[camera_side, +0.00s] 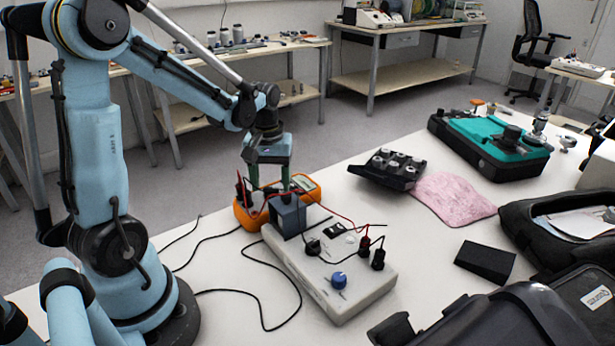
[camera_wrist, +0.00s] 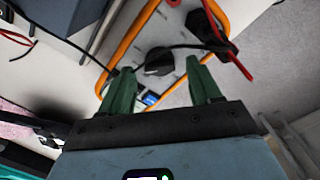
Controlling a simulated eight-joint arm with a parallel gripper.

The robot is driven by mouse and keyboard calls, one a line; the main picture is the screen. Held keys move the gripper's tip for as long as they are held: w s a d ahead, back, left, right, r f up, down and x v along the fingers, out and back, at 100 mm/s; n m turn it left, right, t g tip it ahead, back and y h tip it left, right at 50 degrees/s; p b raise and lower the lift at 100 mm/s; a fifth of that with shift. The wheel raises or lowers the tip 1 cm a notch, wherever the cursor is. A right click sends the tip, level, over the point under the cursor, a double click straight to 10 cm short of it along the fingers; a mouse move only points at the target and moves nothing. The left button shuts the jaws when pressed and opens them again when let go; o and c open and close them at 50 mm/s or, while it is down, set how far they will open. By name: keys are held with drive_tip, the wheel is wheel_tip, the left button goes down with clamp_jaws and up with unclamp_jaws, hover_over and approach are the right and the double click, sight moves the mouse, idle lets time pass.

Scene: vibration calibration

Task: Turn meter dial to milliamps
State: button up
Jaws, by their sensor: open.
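The orange-edged meter (camera_side: 248,212) lies on the white table beside the arm. It also shows in the wrist view (camera_wrist: 128,48), where its black dial (camera_wrist: 159,62) sits on a grey face. My gripper (camera_side: 284,186) points down above the meter in the side view. In the wrist view its green fingers (camera_wrist: 162,75) are apart, one on each side of the dial as seen there. I cannot tell the gap between fingertips and meter face. The dial is hidden in the side view, and its setting cannot be read.
A white control box (camera_side: 335,278) with a blue knob (camera_side: 339,280) stands close to the meter. Red and black leads (camera_side: 330,212) run between them. A black wedge (camera_side: 485,262), pink cloth (camera_side: 453,198) and teal case (camera_side: 490,140) lie to the right.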

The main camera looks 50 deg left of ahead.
drive_tip(key=shift+f, duration=0.5)
drive_tip(key=c, duration=1)
drive_tip(key=shift+c, duration=0.2)
drive_tip(key=shift+m, duration=0.3)
drive_tip(key=m, duration=0.3)
drive_tip(key=shift+m, duration=0.3)
drive_tip(key=shift+d+m, duration=0.1)
drive_tip(key=shift+m, duration=1.7)
